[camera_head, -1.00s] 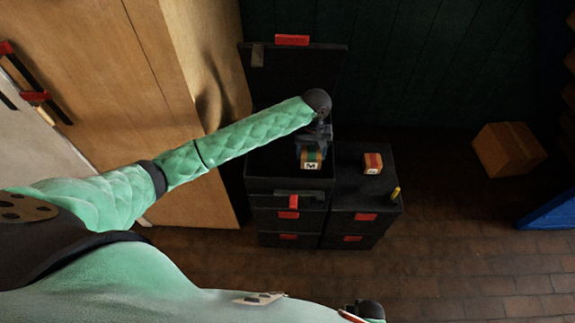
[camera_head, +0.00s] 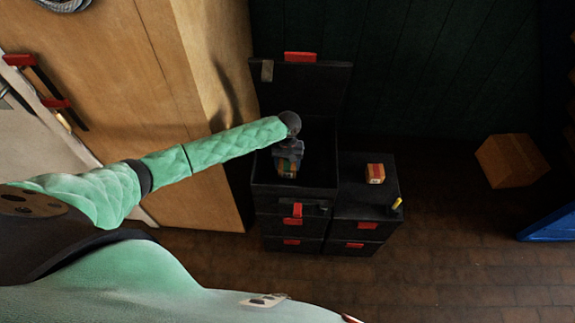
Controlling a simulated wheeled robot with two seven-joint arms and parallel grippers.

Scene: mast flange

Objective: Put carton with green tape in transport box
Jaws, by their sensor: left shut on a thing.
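The small carton with green tape (camera_head: 286,169) is in the head view, over the open transport box (camera_head: 295,192), a black box with its lid raised at the back. My left gripper (camera_head: 288,158) is shut on the carton and holds it inside the outline of the box opening. The gripper hides part of the carton. I cannot tell whether the carton touches the box floor. My right gripper is not in view.
A carton with red tape (camera_head: 375,173) stands on the lower black case (camera_head: 350,207) to the right, with a small yellow object (camera_head: 397,203) near its edge. A wooden cabinet (camera_head: 200,130) stands close on the left. A cardboard box (camera_head: 512,160) lies on the floor at right.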

